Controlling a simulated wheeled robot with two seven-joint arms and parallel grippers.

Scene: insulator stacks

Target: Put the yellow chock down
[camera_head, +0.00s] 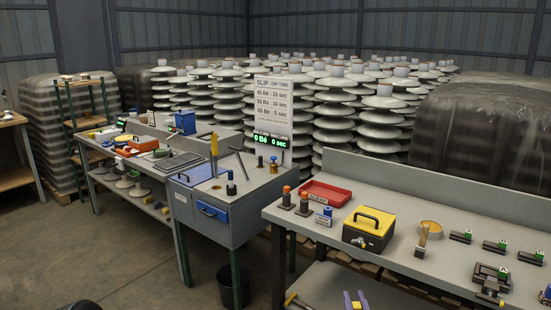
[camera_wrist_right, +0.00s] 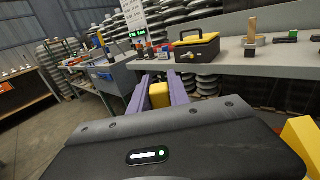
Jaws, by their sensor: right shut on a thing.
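The yellow chock (camera_wrist_right: 159,95) is a small yellow block held between the two purple fingers of my right gripper (camera_wrist_right: 162,92). In the head view the same gripper (camera_head: 355,299) shows at the bottom edge, with a bit of yellow between its fingers. It is in front of the right workbench (camera_head: 440,220), and the chock appears clear of any surface. Most of my right arm is outside the head view. My left gripper is not in view.
The right workbench carries a yellow-lidded toolbox (camera_head: 369,228), a red tray (camera_head: 325,193), a wooden-handled brush (camera_head: 422,241) and several small green-marked parts. A grey cabinet bench (camera_head: 215,200) stands to the left, with a dark bin (camera_head: 230,287) below. Bare benchtop shows near the front edge.

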